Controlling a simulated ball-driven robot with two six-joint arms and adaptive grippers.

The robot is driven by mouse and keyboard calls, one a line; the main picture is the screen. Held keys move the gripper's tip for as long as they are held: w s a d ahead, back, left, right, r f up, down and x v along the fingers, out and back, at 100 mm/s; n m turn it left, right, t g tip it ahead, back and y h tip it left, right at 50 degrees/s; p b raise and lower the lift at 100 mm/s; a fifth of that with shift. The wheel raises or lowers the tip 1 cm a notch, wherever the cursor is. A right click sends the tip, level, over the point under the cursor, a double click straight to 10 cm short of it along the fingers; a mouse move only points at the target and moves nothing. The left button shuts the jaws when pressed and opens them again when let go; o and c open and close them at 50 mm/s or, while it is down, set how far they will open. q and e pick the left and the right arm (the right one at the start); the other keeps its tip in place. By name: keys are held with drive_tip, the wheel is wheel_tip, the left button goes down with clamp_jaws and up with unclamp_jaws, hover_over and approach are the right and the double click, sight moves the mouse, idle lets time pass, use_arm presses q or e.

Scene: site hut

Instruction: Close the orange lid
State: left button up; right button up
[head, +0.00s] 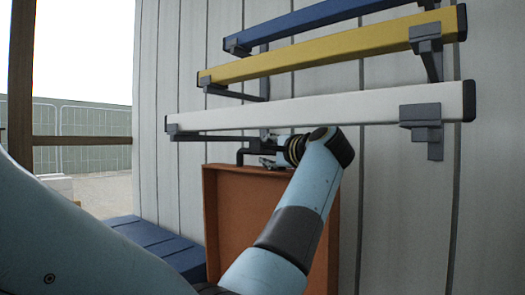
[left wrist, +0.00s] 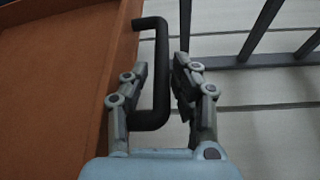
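The orange lid (head: 228,215) stands upright against the wall in the head view, partly hidden behind my left arm. It fills the left side of the left wrist view (left wrist: 60,85). A black bar handle (left wrist: 162,60) sticks out from the lid's edge; it also shows above the lid in the head view (head: 242,153). My left gripper (left wrist: 160,68) has its fingers on either side of the handle, with narrow gaps seeming to remain, so it looks open around it. In the head view the left gripper (head: 272,160) is small at the lid's top edge. My right gripper is not in view.
White (head: 320,113), yellow (head: 330,50) and blue (head: 310,22) beams rest on grey wall brackets (head: 421,115) just above the lid and my left wrist. A dark blue ribbed object (head: 150,243) lies left of the lid. Open ground shows at far left.

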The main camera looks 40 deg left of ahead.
use_arm(q)
drive_tip(key=shift+x, duration=0.85)
drive_tip(key=shift+s, duration=0.1)
clamp_jaws()
